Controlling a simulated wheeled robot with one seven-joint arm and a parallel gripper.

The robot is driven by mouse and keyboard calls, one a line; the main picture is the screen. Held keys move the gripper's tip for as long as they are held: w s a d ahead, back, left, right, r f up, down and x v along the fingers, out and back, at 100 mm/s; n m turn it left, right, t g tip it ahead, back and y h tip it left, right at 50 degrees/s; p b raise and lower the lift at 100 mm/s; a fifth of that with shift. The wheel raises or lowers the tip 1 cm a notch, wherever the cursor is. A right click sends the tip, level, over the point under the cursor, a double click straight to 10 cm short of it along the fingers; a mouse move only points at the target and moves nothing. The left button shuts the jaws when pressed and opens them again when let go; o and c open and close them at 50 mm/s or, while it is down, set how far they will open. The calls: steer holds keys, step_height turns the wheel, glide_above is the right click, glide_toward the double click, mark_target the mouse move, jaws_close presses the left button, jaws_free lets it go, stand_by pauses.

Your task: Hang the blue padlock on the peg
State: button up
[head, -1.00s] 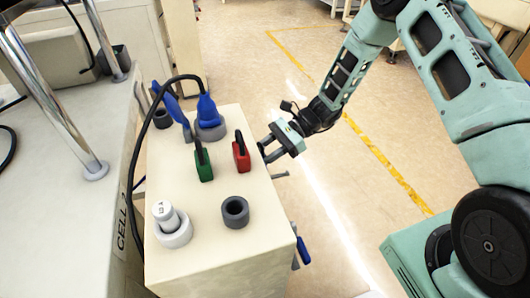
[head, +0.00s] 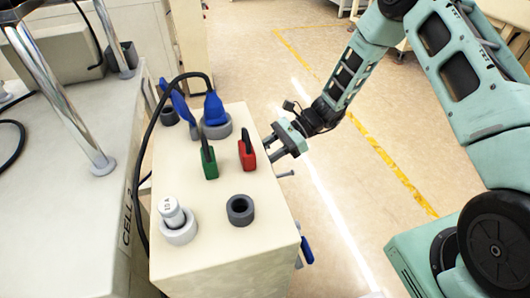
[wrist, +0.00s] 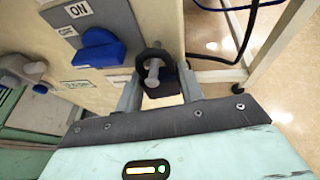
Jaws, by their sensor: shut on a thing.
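My gripper (head: 275,147) is at the right side of the cream box, near its top edge. In the wrist view its fingers (wrist: 158,92) are shut on the padlock, whose dark shackle loop (wrist: 154,52) shows between them. The metal peg (head: 286,174) sticks out from the box's right side, just below the gripper in the head view. In the wrist view the peg (wrist: 153,74) lines up inside the loop; I cannot tell whether it passes through.
A green padlock (head: 209,167) and a red padlock (head: 247,157) stand on the cream box (head: 215,265). A blue switch handle (wrist: 98,48) is left of the peg. A blue plug (head: 214,108) trails a black cable.

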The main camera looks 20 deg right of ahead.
steer(key=shift+f, duration=0.3)
stand_by(0.4)
steer(key=o, duration=1.4)
steer(key=p+v, duration=0.3)
steer(key=v, duration=0.4)
steer(key=shift+r, duration=0.1)
stand_by(0.4)
